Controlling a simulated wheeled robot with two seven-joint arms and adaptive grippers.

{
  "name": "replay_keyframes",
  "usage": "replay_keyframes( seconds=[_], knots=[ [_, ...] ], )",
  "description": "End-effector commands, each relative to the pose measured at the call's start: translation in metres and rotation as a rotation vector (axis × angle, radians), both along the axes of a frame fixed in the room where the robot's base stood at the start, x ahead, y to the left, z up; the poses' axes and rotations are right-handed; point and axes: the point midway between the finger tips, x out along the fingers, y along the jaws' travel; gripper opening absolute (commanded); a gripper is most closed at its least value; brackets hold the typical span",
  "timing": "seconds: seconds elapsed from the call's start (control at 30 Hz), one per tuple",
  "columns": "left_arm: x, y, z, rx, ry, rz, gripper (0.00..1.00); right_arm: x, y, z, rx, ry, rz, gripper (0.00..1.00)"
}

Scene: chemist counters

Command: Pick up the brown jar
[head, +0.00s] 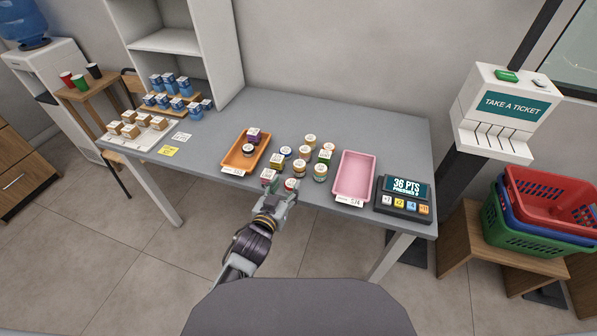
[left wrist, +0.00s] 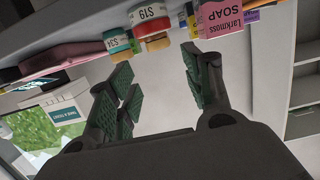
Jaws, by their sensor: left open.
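Several small jars with pale lids stand in a cluster on the grey table. One with a brownish-orange side (head: 299,169) stands near its front; its exact colour is hard to tell, so I cannot be sure which is the brown jar. A red-banded jar (head: 290,184) stands closest to my left gripper (head: 277,199), which is at the table's front edge, open and empty. In the left wrist view the open fingers (left wrist: 160,88) point toward a red-banded jar marked S19 (left wrist: 150,19) and a teal-banded jar marked S34 (left wrist: 117,41), apart from both. My right gripper is not in view.
A pink soap box (head: 268,176) stands left of the red-banded jar. An orange tray (head: 233,160) is left of the cluster, a pink tray (head: 355,178) right of it. A points console (head: 404,201) stands at the right corner. The table's back is clear.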

Motion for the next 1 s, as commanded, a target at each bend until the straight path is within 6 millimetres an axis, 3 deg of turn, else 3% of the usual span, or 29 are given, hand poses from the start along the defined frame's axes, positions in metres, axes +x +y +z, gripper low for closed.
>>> replay_keyframes(
  seconds=[0.37, 1.0],
  knots=[
    [0.008, -0.002, -0.002, 0.0, 0.0, 0.001, 0.5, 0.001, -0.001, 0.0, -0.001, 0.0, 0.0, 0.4],
    [0.057, -0.019, -0.013, 0.001, 0.001, 0.0, 0.5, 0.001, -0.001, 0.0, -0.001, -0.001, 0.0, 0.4]
  ],
)
